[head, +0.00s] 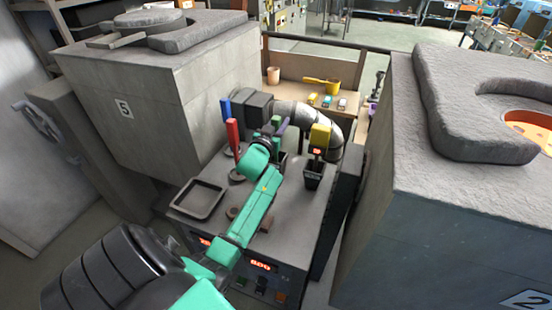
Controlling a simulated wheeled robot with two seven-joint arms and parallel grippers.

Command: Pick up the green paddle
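A green paddle (276,121) stands among coloured handles at the middle of the dark bench top. Only its upper part shows clearly; my arm and gripper hide the rest. My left arm reaches in from the lower left, and its gripper (272,138) is at the green paddle, overlapping it in the picture. I cannot tell whether the fingers touch it or are open or shut. My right gripper is not in view.
A red handle (233,135), a blue handle (225,108) and a purple one (283,127) are close by. An empty tray (199,199) lies left. Large grey blocks (165,85) flank the bench.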

